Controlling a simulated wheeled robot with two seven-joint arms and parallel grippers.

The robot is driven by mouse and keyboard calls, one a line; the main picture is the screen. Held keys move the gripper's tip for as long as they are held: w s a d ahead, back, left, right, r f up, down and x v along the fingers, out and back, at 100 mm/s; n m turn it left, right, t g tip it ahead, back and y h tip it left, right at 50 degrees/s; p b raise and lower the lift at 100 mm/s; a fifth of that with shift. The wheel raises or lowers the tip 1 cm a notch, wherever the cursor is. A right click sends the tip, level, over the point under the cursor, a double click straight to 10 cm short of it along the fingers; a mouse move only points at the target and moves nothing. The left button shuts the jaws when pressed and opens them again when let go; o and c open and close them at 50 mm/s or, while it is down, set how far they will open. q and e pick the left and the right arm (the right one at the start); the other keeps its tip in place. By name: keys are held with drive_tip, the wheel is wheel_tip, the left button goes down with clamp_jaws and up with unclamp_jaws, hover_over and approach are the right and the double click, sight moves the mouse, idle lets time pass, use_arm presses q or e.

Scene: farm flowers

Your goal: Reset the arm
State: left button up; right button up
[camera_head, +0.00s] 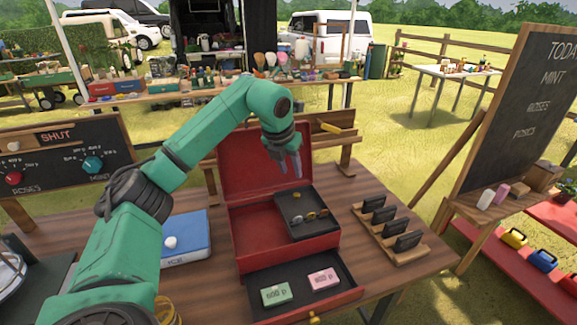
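My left arm, green with dark joints, comes in from the lower left and bends over the table. My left gripper (290,170) hangs pointing down above the open red box (233,230), in front of its raised lid (240,170). Its two grey fingers stand apart with nothing visible between them. It is above the black tray (290,203) in the box and does not appear to touch it. My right gripper is not in view.
The box's open drawer (345,290) holds green (275,293) and pink (324,279) blocks. A wooden rack (400,250) with several dark pieces stands right of it. A blue box (186,240) is at left. A chalkboard (520,110) stands at right.

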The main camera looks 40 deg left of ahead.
use_arm(q)
drive_tip(key=v, duration=0.3)
drive_tip(key=shift+w, duration=0.1)
